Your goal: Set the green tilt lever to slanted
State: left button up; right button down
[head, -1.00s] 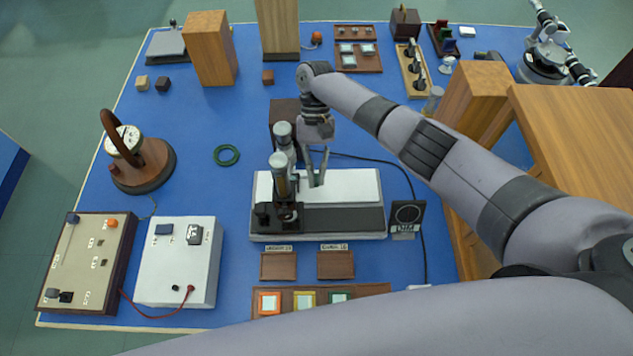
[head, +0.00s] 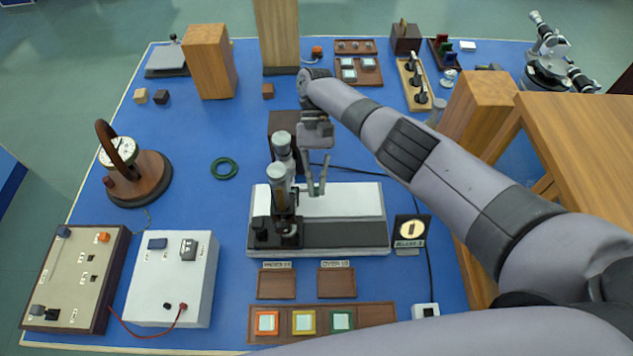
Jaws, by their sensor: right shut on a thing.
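The spectrometer bench (head: 345,236), a white and dark-grey box, stands mid-table with an upright tube (head: 278,185) at its left end. My right gripper (head: 317,190) points down beside the tube, over the white top. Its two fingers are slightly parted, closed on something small. The green tilt lever cannot be made out clearly; from its place, the held thing appears to be this lever, hidden by the fingers. Its slant cannot be read. A small black display (head: 410,232) right of the bench shows a pale disc with a dark mark. My left gripper is out of view.
Two small brown trays (head: 276,284) and a rack (head: 375,315) with coloured tiles lie in front of the bench. A white box (head: 172,275) with a red cable stands left. A green ring (head: 224,168) lies on clear blue table.

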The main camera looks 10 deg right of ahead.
aim_at(317, 190)
jog(key=c, duration=1.7)
grip_release()
jog(key=shift+w+r, duration=0.25)
jog(key=shift+r, duration=0.55)
jog(key=shift+s+d+r, duration=0.1)
jog(key=shift+s+r, duration=0.15)
jog(key=shift+r, duration=0.3)
notch_tip(317, 190, up, 7)
jog(key=shift+r, duration=0.15)
